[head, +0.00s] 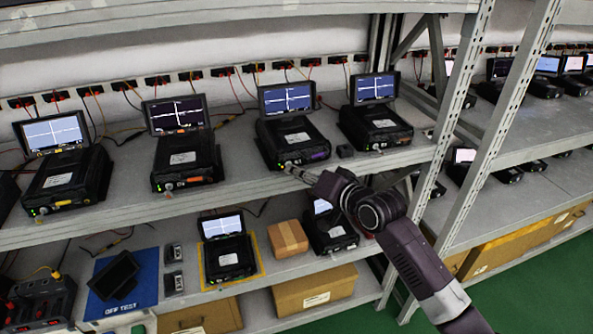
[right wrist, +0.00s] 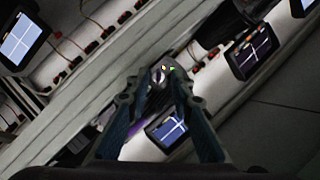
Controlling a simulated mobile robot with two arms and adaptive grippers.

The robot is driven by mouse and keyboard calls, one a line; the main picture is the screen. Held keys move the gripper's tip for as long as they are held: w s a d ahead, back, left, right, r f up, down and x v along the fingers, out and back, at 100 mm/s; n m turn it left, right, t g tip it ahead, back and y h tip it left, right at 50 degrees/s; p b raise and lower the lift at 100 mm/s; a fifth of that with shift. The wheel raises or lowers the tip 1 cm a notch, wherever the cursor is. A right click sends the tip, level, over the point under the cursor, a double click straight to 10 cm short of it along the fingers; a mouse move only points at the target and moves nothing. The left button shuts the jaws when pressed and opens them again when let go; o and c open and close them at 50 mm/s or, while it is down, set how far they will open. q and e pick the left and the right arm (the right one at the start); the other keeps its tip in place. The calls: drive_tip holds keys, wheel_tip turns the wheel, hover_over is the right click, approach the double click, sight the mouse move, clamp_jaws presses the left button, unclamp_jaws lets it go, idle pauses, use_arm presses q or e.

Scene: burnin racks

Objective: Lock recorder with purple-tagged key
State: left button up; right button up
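A black recorder (head: 292,138) with a lit screen and a purple front label (head: 318,156) stands on the upper shelf, third from the left. Small green lights and a silver round part, seemingly its lock (head: 288,166), show at its front left corner. My right gripper (head: 303,174) is at this corner. In the right wrist view its fingers (right wrist: 155,88) are spread either side of the silver lock part (right wrist: 158,76), with no clear contact. A purple patch (right wrist: 136,130) is partly hidden by the left finger. I cannot make out a separate key. My left gripper is not in view.
Similar recorders stand left (head: 182,158) and right (head: 376,125) on the same shelf (head: 250,185). A metal rack post (head: 455,90) rises right of my gripper. The lower shelf holds a blue mat (head: 145,275), recorders and a cardboard box (head: 289,238).

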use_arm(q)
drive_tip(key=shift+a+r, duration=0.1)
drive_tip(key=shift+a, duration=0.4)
use_arm(e)
drive_tip(key=shift+w+a+f, duration=0.1)
drive_tip(key=shift+w+f, duration=0.1)
drive_tip(key=shift+w, duration=0.25)
clamp_jaws()
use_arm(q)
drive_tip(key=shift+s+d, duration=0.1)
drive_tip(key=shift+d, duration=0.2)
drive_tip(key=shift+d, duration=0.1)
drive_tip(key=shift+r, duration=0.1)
use_arm(e)
drive_tip(key=shift+r, duration=0.1)
